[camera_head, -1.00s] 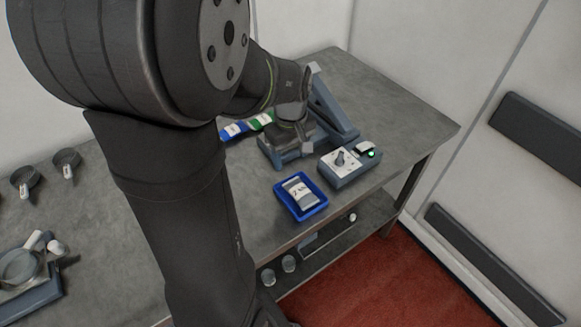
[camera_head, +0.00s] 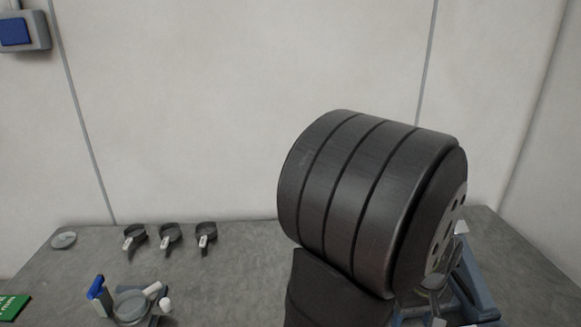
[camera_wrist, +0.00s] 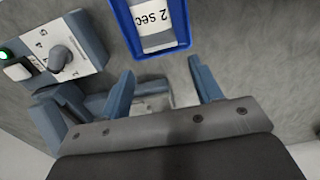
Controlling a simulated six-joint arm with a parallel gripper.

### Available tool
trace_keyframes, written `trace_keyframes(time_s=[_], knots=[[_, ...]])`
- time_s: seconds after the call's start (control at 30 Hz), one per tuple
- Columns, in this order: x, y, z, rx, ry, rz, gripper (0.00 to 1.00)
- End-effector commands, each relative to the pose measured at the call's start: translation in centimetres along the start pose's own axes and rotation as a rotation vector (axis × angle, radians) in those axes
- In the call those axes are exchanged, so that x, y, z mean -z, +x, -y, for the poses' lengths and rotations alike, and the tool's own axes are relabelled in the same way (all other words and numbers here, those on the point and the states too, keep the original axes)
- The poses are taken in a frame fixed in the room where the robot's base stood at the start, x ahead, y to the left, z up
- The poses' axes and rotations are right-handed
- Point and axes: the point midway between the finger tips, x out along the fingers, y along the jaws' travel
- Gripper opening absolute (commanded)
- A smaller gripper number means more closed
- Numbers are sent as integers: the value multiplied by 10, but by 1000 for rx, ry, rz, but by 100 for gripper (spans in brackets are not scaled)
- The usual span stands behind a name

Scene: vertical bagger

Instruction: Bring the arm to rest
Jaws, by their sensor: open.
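My gripper (camera_wrist: 162,88) shows in the wrist view with its two blue-grey fingers apart and nothing between them. Behind the fingers is part of a blue-grey machine frame (camera_wrist: 62,118). Part of the blue-grey bagger frame (camera_head: 468,285) shows behind the arm at the right. In the wrist view a blue tray (camera_wrist: 124,22) with a labelled white and grey packet (camera_wrist: 155,22) lies just beyond the fingers.
A control box with a knob (camera_wrist: 62,55) and a lit green button is at the wrist view's upper left. A round dish (camera_head: 132,305) is front left.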

Motion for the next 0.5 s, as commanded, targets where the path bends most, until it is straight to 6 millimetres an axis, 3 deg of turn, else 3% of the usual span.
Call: trace_keyframes(time_s=[0.1,0.4,0.5], knots=[[-1,26,1,4,0,4,59],[-1,78,1,2,0,2,59],[1,63,-1,-4,0,-3,59]])
